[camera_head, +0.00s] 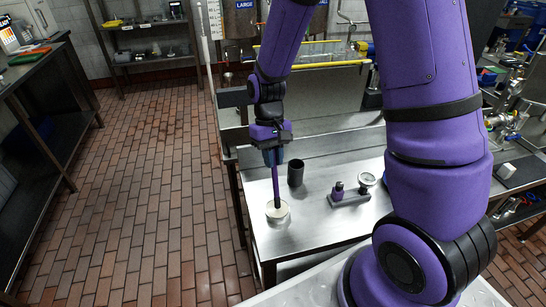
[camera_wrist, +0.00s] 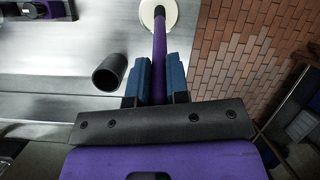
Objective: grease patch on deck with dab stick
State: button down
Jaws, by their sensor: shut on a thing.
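My gripper (camera_head: 272,157) is shut on the purple dab stick (camera_head: 276,186), which points down toward the steel deck (camera_head: 315,213). In the wrist view the blue fingers of my gripper (camera_wrist: 158,80) hold the stick (camera_wrist: 160,48) between them. The lower end of the stick meets a round cream patch (camera_head: 277,212) near the left end of the deck. The patch also shows at the top of the wrist view (camera_wrist: 150,12). The stick's end overlaps the patch; I cannot tell whether it presses on it.
A black open cup (camera_head: 295,173) stands just behind and right of the stick. A plate with a purple knob and a round gauge (camera_head: 367,179) sits further right. The deck's left edge is close to the patch, with brick floor (camera_head: 150,190) beyond.

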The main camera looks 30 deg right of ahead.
jog(key=shift+f, duration=0.6)
dwell(1.5)
jog(key=shift+r, duration=0.1)
jog(key=shift+r, duration=3.45)
